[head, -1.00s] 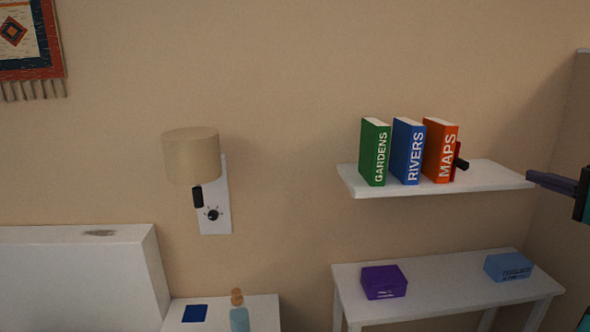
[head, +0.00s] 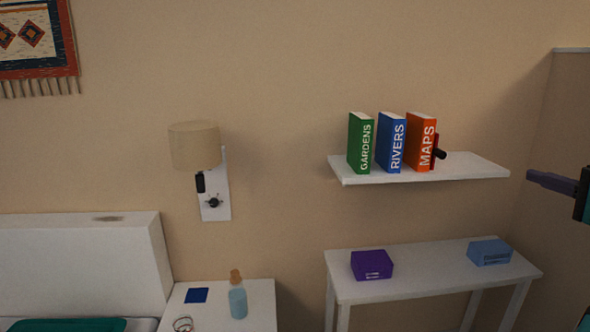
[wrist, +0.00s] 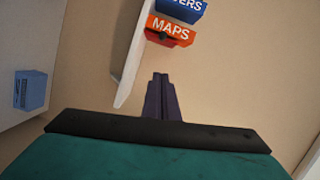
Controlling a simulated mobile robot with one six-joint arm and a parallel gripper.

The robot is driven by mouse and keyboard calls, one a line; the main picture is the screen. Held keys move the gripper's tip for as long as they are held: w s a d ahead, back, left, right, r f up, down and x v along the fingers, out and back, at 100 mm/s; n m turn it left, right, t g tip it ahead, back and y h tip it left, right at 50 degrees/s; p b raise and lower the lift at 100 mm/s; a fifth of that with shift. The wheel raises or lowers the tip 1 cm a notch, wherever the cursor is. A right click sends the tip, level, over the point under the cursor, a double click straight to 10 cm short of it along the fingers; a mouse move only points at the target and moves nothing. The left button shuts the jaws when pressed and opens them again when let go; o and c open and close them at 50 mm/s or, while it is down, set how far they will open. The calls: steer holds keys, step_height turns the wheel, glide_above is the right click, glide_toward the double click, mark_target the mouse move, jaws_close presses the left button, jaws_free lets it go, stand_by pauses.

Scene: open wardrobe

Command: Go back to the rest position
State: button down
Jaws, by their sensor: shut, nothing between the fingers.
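My gripper (head: 552,182) is at the right edge of the head view, to the right of the wall shelf and apart from it. In the wrist view, its two dark purple fingers (wrist: 162,98) are together with nothing between them. The green GARDENS book (head: 360,143), the blue RIVERS book (head: 391,143) and the orange MAPS book (head: 420,142) stand upright on the white wall shelf (head: 470,172). A red and black object (head: 438,153) is beside the MAPS book, partly hidden by it.
Below the shelf, a white table (head: 430,270) carries a purple box (head: 371,265) and a light blue box (head: 489,252). A wall lamp (head: 195,146) hangs left of them. A bottle (head: 237,300) stands on the bedside table (head: 262,290). A wardrobe-like panel (head: 570,110) is at the right.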

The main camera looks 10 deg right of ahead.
steer(key=w+a+f+n+g+y, duration=0.2)
steer(key=w+a+f+g+y, duration=0.35)
steer(key=w+a+f, duration=1.65)
steer(key=a+f+n+g+y, duration=0.25)
steer(key=a+f+g, duration=0.25)
steer(key=a+f, duration=2.15)
steer(key=s+a+f+n+g+h, duration=0.15)
steer(key=s+a+f+g, duration=0.25)
steer(key=s+a+f, duration=0.65)
steer(key=s+a+f+n+g+h, duration=0.15)
steer(key=s+a+f+g, duration=0.25)
steer(key=s+a+f, duration=0.7)
steer(key=s+d+f+n+g+h, duration=0.1)
steer(key=s+d+f+n+g, duration=0.1)
steer(key=s+f, duration=0.5)
steer(key=s+d+f+n+g+h, duration=0.15)
steer(key=s+f, duration=0.35)
steer(key=s, duration=0.5)
steer(key=s+d+f+n+h, duration=0.1)
steer(key=s+d+n+h, duration=0.2)
steer(key=d, duration=0.5)
steer(key=shift+s+f+n+g+h, duration=0.15)
steer(key=shift+s+n+g+h, duration=0.2)
steer(key=shift+s+h, duration=0.3)
